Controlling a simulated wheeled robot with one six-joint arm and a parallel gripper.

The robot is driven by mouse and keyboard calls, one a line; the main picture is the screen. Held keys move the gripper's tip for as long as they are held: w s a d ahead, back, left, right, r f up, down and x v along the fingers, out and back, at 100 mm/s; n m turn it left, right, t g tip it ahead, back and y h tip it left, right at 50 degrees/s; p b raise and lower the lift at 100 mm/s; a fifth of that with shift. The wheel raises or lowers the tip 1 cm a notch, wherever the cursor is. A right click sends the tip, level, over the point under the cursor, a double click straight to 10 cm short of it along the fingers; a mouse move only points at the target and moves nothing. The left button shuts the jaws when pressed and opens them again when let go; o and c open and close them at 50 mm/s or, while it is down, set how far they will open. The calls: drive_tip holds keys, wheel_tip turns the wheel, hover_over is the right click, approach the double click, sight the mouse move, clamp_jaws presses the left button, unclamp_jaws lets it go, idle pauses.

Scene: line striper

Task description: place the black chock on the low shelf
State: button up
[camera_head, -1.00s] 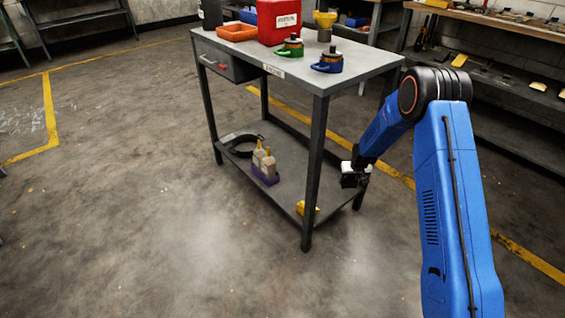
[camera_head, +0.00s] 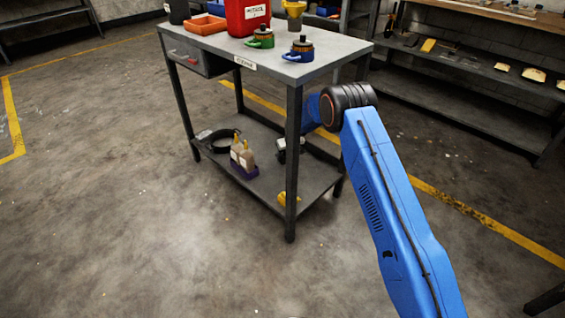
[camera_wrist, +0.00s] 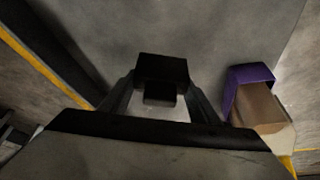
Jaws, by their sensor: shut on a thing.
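The low shelf (camera_head: 262,190) is the grey lower board of the metal cart; its surface also shows in the wrist view (camera_wrist: 215,35). My gripper (camera_head: 284,150) is in the space over this shelf, partly behind the cart's near leg. In the wrist view my gripper (camera_wrist: 160,92) is shut on the black chock (camera_wrist: 162,68), which shows as a dark block between the fingers. I cannot tell whether the chock touches the shelf. In the head view the chock is too small and dark to make out.
Two bottles in a purple holder (camera_head: 243,170) stand on the low shelf, right of my gripper in the wrist view. A black ring (camera_head: 217,139) lies further left, a yellow object (camera_head: 287,199) near the front corner. The cart's top (camera_head: 300,67) is overhead.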

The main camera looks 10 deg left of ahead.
drive_tip(key=shift+f, duration=2.7)
drive_tip(key=shift+f, duration=0.1)
drive_tip(key=o, duration=1.4)
drive_tip(key=shift+d+f, duration=0.1)
drive_tip(key=v, duration=1.2)
